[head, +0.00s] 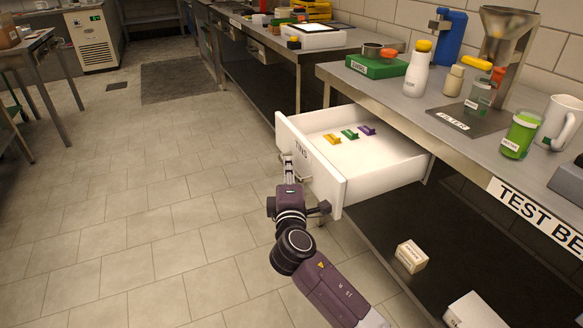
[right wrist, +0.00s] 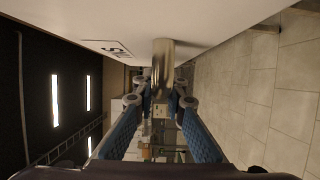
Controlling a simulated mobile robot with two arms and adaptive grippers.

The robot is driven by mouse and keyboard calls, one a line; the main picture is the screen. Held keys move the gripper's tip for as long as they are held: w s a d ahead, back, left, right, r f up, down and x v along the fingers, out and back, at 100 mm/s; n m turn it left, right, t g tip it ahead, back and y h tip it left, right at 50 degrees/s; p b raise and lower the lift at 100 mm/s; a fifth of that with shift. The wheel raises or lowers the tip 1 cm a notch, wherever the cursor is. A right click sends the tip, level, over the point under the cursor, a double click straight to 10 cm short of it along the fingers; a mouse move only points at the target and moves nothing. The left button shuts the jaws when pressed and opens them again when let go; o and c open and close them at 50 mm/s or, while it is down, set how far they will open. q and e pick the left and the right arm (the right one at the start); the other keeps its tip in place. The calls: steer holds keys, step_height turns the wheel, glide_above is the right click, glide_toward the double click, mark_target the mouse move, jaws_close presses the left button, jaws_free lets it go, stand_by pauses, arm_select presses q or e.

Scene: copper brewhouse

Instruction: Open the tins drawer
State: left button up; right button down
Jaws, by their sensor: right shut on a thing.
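The white tins drawer (head: 310,170) stands pulled out from under the test bench, and its label shows on the front. Inside it lie a yellow piece (head: 332,139), a green piece (head: 349,134) and a purple piece (head: 367,130). My right gripper (head: 290,168) is at the drawer front, shut on the metal handle. In the right wrist view the handle (right wrist: 163,62) stands between the two blue-padded fingers, below the white drawer front (right wrist: 150,20). My left gripper is not in view.
The test bench (head: 470,170) holds a green box (head: 377,66), a white bottle (head: 417,72), a green jar (head: 520,135), a white mug (head: 560,122) and a metal hopper (head: 503,45). A small box (head: 411,256) sits on the lower shelf.

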steer(key=shift+f, duration=0.1)
steer(key=c, duration=2)
jaws_free()
steer(key=shift+o, duration=0.2)
steer(key=s, duration=1.2)
steer(key=shift+a, duration=0.25)
steer(key=shift+s, duration=0.1)
